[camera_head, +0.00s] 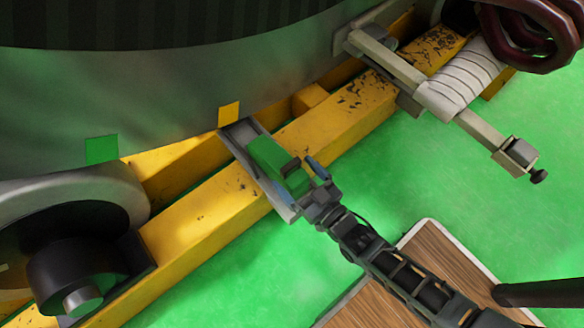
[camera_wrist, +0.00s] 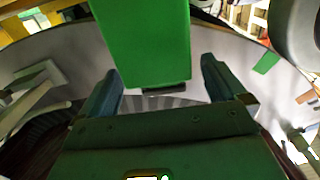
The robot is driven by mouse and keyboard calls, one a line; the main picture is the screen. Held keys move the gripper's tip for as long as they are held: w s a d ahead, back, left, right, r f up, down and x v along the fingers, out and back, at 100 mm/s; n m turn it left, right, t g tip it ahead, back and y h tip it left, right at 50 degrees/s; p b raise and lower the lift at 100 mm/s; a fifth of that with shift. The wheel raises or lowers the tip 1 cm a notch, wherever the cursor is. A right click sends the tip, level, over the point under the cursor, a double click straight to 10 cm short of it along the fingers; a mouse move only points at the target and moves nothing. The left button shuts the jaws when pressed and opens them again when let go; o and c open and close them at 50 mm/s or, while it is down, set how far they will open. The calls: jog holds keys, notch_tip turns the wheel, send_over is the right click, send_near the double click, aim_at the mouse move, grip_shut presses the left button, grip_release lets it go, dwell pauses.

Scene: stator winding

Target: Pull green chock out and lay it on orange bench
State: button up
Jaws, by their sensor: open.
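The green chock (camera_head: 270,156) sits in a grey metal channel across the yellow beam, against the big grey drum. In the wrist view the green chock (camera_wrist: 142,42) fills the top middle, between and beyond the fingertips. My gripper (camera_head: 304,166) is at the chock's outer end, its fingers spread. In the wrist view my gripper (camera_wrist: 160,68) shows one finger on each side of the chock, with a gap visible beside the right finger. I cannot tell whether the left finger touches the chock. I cannot make out an orange bench for certain.
The yellow beam (camera_head: 205,212) runs diagonally below the drum (camera_head: 190,95). A black roller (camera_head: 75,270) stands at lower left. A clamp bar (camera_head: 390,60) with wrapped white cloth (camera_head: 460,78) is at upper right. A wood-topped surface (camera_head: 440,255) lies under my arm. Green floor is open at right.

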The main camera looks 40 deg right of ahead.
jog(key=shift+s+p, duration=0.5)
jog(key=shift+s, duration=2.3)
jog(key=shift+c, duration=0.5)
